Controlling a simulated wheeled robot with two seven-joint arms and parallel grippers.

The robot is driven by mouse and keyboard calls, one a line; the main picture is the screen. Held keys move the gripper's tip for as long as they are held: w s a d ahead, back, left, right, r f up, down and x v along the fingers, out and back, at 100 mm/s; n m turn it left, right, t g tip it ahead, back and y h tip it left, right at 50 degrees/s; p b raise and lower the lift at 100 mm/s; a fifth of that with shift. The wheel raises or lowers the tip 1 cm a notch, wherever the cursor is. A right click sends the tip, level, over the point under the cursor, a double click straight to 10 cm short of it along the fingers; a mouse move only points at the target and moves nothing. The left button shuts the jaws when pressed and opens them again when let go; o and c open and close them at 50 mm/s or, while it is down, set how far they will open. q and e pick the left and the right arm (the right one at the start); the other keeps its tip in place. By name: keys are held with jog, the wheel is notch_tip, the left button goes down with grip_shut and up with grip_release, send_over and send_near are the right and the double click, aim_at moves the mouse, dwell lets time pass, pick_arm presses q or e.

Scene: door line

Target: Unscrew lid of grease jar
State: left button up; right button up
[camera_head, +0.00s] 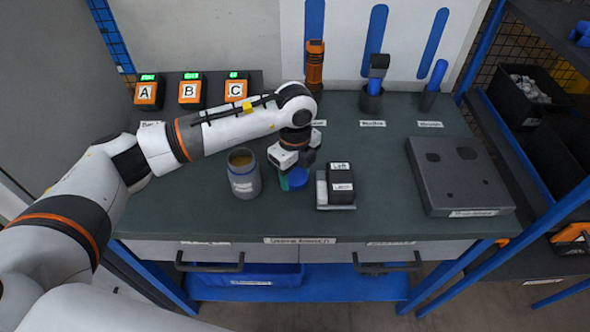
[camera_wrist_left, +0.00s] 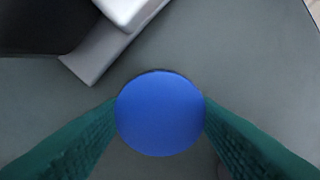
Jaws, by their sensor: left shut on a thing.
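The grease jar (camera_head: 244,182) stands upright and open on the bench, a grey container with a label and yellowish grease inside. Its round blue lid (camera_head: 299,178) is off the jar, to its right. My left gripper (camera_head: 293,180) points down and is shut on the lid. In the left wrist view the lid (camera_wrist_left: 160,115) sits between the two green fingers (camera_wrist_left: 160,125). I cannot tell whether the lid touches the bench. My right gripper is not in view.
A black block on a light grey base (camera_head: 337,205) stands close right of the lid. A dark grey case (camera_head: 458,180) lies farther right. Orange boxes A, B and C (camera_head: 190,91) and upright tools (camera_head: 372,95) line the back. The bench front (camera_head: 290,218) is clear.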

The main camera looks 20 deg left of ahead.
aim_at(295, 176)
pick_arm(q)
jog(key=shift+f, duration=0.15)
jog(key=shift+f, duration=0.15)
jog(key=o, duration=1.1)
jog(key=shift+c, duration=0.2)
jog(key=shift+r, duration=0.3)
jog(key=shift+w+r, duration=0.1)
jog(key=shift+r, duration=0.2)
notch_tip(295, 176, up, 11)
jog(key=b, duration=0.2)
jog(key=shift+r, duration=0.15)
